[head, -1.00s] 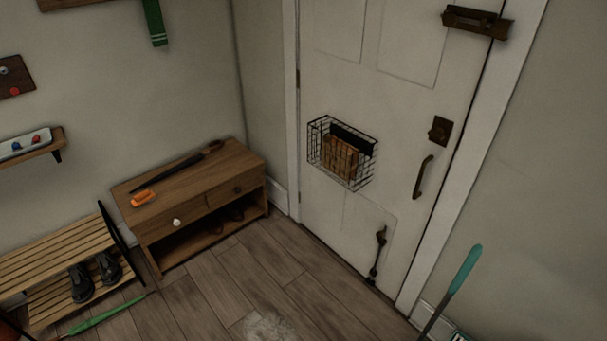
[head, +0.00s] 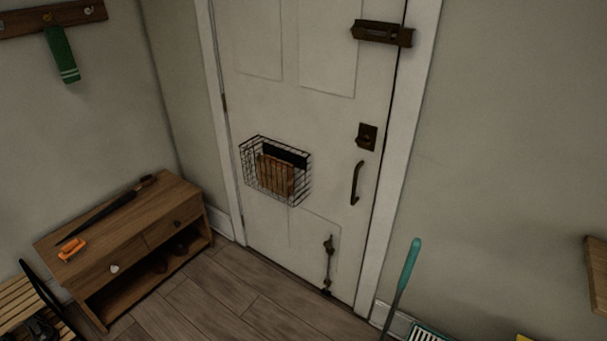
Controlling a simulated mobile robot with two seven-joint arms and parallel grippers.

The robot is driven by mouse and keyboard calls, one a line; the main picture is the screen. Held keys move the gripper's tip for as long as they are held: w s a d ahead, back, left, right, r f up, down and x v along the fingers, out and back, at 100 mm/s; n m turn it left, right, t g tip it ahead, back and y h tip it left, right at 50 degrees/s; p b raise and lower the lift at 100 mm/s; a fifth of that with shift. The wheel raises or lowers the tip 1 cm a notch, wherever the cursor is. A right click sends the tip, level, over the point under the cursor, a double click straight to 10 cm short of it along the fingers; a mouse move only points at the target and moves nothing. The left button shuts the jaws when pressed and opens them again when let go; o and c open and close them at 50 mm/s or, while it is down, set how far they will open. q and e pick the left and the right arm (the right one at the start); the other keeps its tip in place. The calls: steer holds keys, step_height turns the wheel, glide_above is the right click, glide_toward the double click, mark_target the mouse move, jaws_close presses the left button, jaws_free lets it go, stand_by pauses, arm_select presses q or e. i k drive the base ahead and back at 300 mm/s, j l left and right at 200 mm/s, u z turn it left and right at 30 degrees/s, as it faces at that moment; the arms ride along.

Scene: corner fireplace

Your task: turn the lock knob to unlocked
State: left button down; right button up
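The lock knob (head: 366,137) sits on a dark square plate on the right side of the white door (head: 330,110). It is above the curved dark door handle (head: 356,183). It is too small to tell which way the knob is turned. A dark slide bolt (head: 382,33) is mounted near the top of the door, reaching toward the frame. Another dark bolt (head: 328,264) is low on the door. The door is shut. Neither of my grippers is in view.
A wire basket (head: 275,171) hangs on the door. A wooden bench (head: 125,241) with drawers stands at left, holding an orange item (head: 72,249) and a long dark tool. A teal-handled tool (head: 410,265) leans right of the door. The floor before the door (head: 235,305) is clear.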

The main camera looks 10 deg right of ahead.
mark_target(365, 139)
steer(key=i+j+z, duration=0.15)
steer(key=i+j, duration=0.15)
steer(key=i+j+z, duration=0.15)
steer(key=i+j, duration=0.15)
steer(key=j, duration=0.15)
steer(key=i+j+z, duration=0.15)
steer(key=i+j, duration=0.15)
steer(key=i+j+z, duration=0.15)
steer(key=j, duration=0.4)
steer(key=i, duration=0.1)
